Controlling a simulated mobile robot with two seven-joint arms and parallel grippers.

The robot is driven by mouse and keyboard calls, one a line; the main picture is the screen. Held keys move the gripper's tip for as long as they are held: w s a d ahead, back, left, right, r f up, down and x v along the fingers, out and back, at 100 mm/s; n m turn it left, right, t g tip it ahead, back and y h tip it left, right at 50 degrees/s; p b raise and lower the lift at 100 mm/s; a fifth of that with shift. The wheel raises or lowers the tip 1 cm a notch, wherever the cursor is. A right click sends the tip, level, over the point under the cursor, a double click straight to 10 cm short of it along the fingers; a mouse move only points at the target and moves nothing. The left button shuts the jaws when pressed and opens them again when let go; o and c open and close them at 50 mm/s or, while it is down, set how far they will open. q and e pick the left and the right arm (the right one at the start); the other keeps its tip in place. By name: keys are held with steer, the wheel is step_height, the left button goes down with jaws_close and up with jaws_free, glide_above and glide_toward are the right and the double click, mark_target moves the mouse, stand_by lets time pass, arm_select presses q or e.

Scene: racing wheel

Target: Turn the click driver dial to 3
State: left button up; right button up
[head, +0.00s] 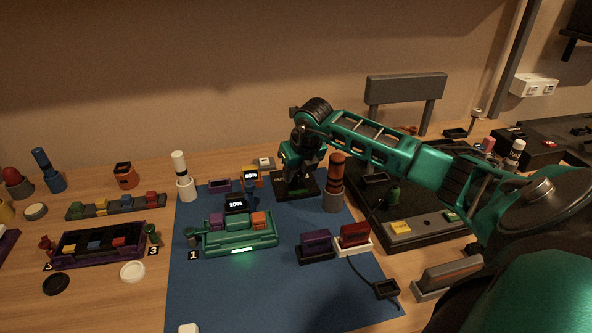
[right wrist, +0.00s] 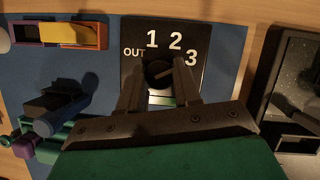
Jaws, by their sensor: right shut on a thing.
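The click driver is a black box (head: 310,185) at the back of the blue mat, partly hidden by my right gripper (head: 297,180). In the right wrist view its black face (right wrist: 134,72) carries white marks OUT, 1, 2 and 3 around a round dark dial (right wrist: 159,75). A light pointer line on the dial points right and slightly up, roughly toward the 3. My right gripper (right wrist: 159,82) comes from above, with one finger on each side of the dial, shut on it. My left gripper is not in view.
A brown-orange cylinder (head: 336,172) stands close to the right of the gripper. A green module with a 10% display (head: 238,235) sits on the blue mat (head: 205,300). A dark tray (head: 425,205) lies under my right arm. The mat's front is mostly clear.

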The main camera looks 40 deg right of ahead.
stand_by(0.4)
steer(key=o, duration=1.1)
steer(key=shift+c, duration=0.2)
steer(key=v, duration=1.3)
steer(key=shift+f, duration=0.1)
